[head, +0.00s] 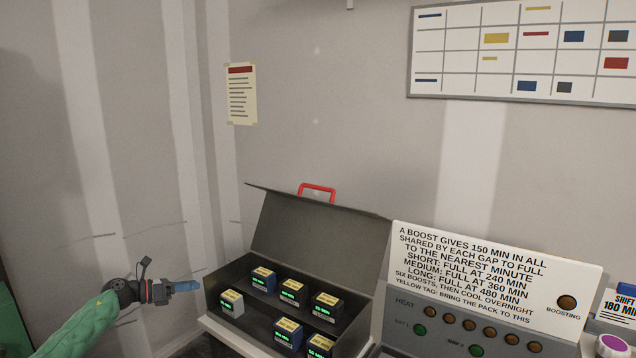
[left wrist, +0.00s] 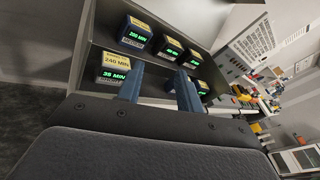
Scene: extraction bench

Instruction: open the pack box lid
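The dark grey pack box (head: 252,326) stands in the lower middle of the head view. Its lid (head: 315,235) is up, leaning back toward the wall, with a red handle (head: 317,188) on its top edge. Several packs with yellow labels and green readouts sit inside, including a light grey one (head: 231,305) at the left end. My left gripper (head: 196,286) is just left of the box, clear of the lid and handle. In the left wrist view its blue fingers (left wrist: 160,76) are apart with nothing held between them; packs lie beyond. My right gripper is out of view.
A grey charger panel (head: 455,335) with round lamps and a white instruction sign (head: 490,275) stand right of the box. A white sign and a purple-topped item (head: 613,345) are at the far right edge. The wall is close behind the lid.

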